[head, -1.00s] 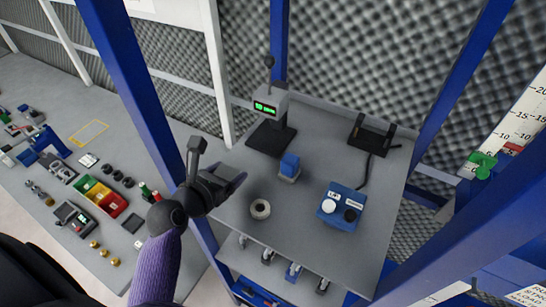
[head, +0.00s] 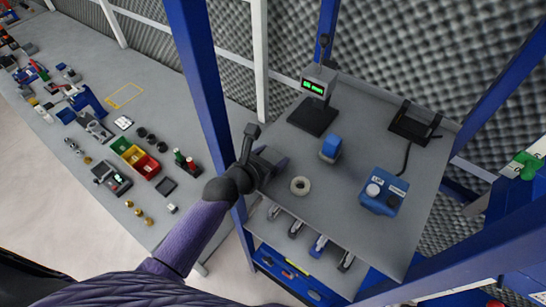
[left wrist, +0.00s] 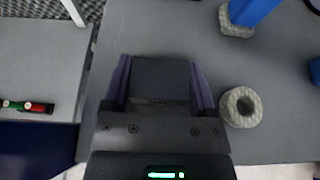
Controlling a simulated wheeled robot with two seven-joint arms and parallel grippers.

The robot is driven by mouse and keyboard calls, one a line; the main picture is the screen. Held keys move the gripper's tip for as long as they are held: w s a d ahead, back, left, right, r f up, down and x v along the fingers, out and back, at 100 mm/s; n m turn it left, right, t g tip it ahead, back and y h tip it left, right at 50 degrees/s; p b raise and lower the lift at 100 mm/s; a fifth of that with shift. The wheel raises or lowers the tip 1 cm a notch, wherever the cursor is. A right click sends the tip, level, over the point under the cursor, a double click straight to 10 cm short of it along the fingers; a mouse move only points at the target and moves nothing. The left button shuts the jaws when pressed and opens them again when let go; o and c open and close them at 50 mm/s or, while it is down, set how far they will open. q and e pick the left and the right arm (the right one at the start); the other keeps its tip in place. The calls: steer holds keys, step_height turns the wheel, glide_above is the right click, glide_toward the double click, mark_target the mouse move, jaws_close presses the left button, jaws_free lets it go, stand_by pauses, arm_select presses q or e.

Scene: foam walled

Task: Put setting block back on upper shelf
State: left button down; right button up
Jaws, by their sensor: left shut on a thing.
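A dark grey block (left wrist: 160,78), which looks like the setting block, is between the purple-sided fingers of my left gripper (left wrist: 160,92) in the left wrist view. The gripper is shut on it. In the head view my left gripper (head: 272,165) is at the left edge of the grey upper shelf (head: 350,215), left of a pale ring. The block is mostly hidden there by the gripper. I cannot tell whether the block touches the shelf. My right gripper is not in view.
The shelf holds the pale ring (head: 300,186), a blue block on a stone-like base (head: 330,149), a gauge stand (head: 315,105), a blue device (head: 384,190) and a black cradle (head: 414,123). A blue post (head: 199,80) stands left. Several tools fill the lower shelf.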

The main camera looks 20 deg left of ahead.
arm_select(q)
steer(key=shift+d+r, duration=0.1)
jaws_free()
steer(key=shift+r, duration=0.1)
steer(key=p+v, duration=0.2)
steer(key=v, duration=1)
steer(key=s+a+f+m+g+y, duration=0.1)
steer(key=s+f+m+g, duration=0.25)
steer(key=f+m, duration=0.45)
steer(key=s+a+f+m+g+y, duration=0.15)
steer(key=s+f+m, duration=0.3)
steer(key=f, duration=0.65)
steer(key=s+f+m+g+y, duration=0.1)
steer(key=s+f+m+g, duration=0.2)
steer(key=s+m, duration=0.6)
steer(key=s+f+m+g+y, duration=0.1)
steer(key=s+f+m+g, duration=0.2)
steer(key=s+f+m, duration=0.5)
steer(key=s+m, duration=0.1)
steer(key=m, duration=0.4)
steer(key=shift+s+d+f+g, duration=0.2)
steer(key=shift+s+d+g, duration=0.1)
steer(key=shift+s, duration=0.1)
